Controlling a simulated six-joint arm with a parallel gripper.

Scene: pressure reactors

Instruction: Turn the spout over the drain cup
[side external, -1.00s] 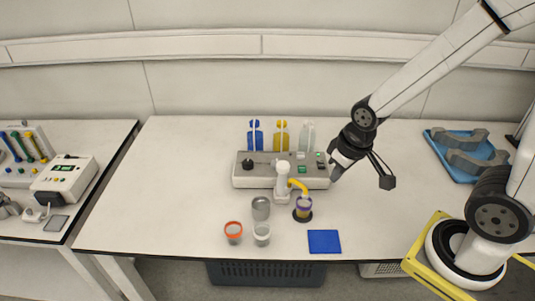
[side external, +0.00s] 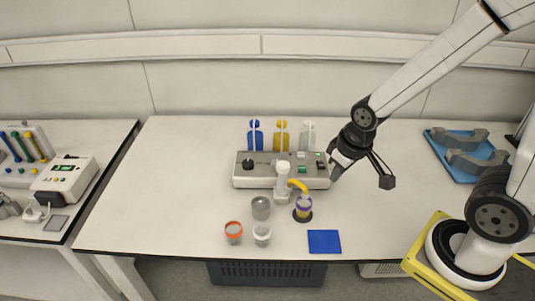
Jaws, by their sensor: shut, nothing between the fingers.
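The yellow spout (side external: 298,184) comes off a white column (side external: 283,170) at the front of a grey console (side external: 245,177). It points right and toward the front, with its end over a purple-banded cup (side external: 303,209) on a dark round pad. A grey cup (side external: 261,208), a red-rimmed cup (side external: 233,231) and a white-rimmed cup (side external: 262,235) stand to the left of it. I cannot tell for certain which is the drain cup. My gripper (side external: 335,174) is shut and empty at the console's right end, apart from the spout; its fingertips are small and hard to make out.
Blue (side external: 255,136), yellow (side external: 281,137) and clear (side external: 307,136) bottles stand behind the console. A blue square mat (side external: 324,241) lies at the table's front edge. A blue tray (side external: 463,175) with grey parts is at the right. The table's left side is clear.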

